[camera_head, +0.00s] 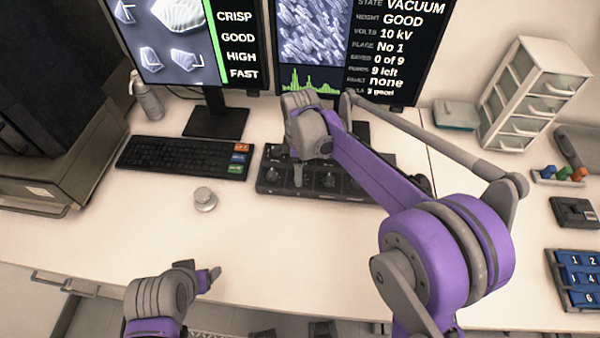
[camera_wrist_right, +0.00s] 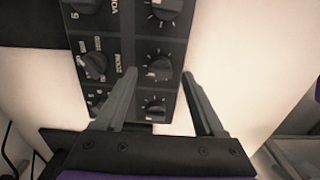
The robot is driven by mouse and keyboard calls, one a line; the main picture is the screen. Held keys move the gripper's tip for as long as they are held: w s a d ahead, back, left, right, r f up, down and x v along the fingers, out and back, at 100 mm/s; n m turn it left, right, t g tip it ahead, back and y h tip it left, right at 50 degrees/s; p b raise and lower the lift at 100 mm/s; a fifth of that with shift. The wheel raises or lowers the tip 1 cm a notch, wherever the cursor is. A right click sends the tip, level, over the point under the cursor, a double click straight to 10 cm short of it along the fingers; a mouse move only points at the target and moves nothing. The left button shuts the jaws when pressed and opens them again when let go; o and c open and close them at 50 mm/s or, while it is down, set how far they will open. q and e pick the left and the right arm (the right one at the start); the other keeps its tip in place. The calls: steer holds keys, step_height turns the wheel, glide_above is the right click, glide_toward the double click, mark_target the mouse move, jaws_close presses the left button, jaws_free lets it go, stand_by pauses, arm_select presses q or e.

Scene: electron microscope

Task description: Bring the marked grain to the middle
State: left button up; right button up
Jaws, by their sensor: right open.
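The left monitor (camera_head: 180,45) shows several large pale grains beside the words CRISP, GOOD, HIGH and FAST. The right monitor (camera_head: 360,40) shows a dense field of small grains with status text; I cannot make out a mark on any grain. The black control panel (camera_head: 350,182) with several knobs lies below it. My right gripper (camera_head: 298,178) is over the panel's left part. In the right wrist view it (camera_wrist_right: 159,76) is open, its fingers either side of a knob (camera_wrist_right: 159,67); contact is unclear. My left gripper (camera_head: 208,279) is at the desk's front edge, apart from the panel.
A keyboard (camera_head: 182,157) lies left of the panel, with a round grey knob-like object (camera_head: 204,199) in front. A bottle (camera_head: 146,97) stands behind the keyboard. A white drawer unit (camera_head: 533,90) and a blue number pad (camera_head: 577,279) are at right. The front-left desk is clear.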

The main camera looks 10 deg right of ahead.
steer(key=shift+f, duration=1.05)
steer(key=shift+c, duration=0.2)
jaws_close()
